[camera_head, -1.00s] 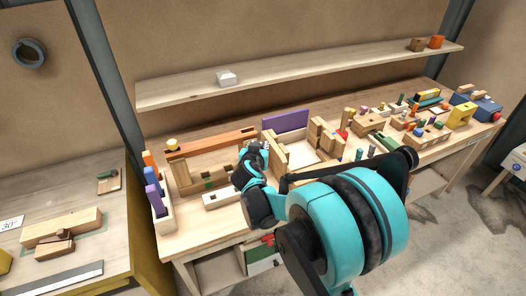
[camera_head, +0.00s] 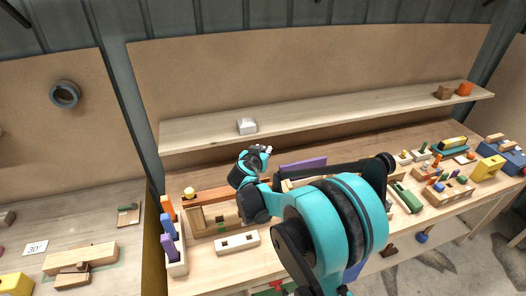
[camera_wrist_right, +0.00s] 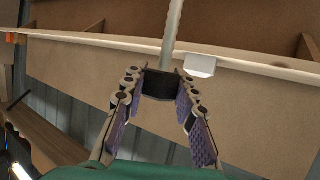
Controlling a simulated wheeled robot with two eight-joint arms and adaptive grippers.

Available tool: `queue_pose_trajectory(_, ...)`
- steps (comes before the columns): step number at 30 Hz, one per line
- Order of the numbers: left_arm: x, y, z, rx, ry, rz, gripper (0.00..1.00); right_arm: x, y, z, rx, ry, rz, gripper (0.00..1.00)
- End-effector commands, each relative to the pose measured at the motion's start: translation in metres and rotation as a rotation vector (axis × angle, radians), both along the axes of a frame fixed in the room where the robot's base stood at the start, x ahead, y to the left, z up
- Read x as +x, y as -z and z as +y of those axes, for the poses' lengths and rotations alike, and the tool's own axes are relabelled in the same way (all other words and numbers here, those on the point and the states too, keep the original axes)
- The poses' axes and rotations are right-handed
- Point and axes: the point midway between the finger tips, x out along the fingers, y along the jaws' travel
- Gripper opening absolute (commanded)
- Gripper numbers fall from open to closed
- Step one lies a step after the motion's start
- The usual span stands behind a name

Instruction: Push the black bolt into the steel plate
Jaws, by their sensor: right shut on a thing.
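My right gripper (camera_head: 263,150) is raised over the back of the bench, overlapping the board below the shelf in the head view. In the right wrist view my right gripper (camera_wrist_right: 160,92) has its two purple-padded fingers closed around a short black piece, seemingly the black bolt (camera_wrist_right: 160,84). A pale rod rises behind it in that picture; I cannot tell whether it is part of the bolt. I cannot pick out the steel plate for sure. A pale bar with dark holes (camera_head: 237,243) lies on the bench below the gripper. My left gripper is not in view.
A shelf (camera_head: 330,112) runs above the bench, with a white block (camera_head: 246,126) on it near the gripper. A long brown bar (camera_head: 219,194) and a rack of coloured blocks (camera_head: 175,255) are at the bench's left. Several wooden parts crowd the right.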

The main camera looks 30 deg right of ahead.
Motion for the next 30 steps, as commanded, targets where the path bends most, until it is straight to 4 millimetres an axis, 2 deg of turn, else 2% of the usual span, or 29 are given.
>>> queue_pose_trajectory(8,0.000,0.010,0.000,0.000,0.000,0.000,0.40,0.000,0.009,0.000,0.000,0.000,0.000,0.00)
queue_pose_trajectory(21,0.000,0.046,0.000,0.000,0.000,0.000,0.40,0.000,0.051,0.000,0.000,0.000,0.000,0.00)
queue_pose_trajectory(30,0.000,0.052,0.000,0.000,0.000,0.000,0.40,0.000,0.058,0.000,0.000,0.000,0.000,0.00)
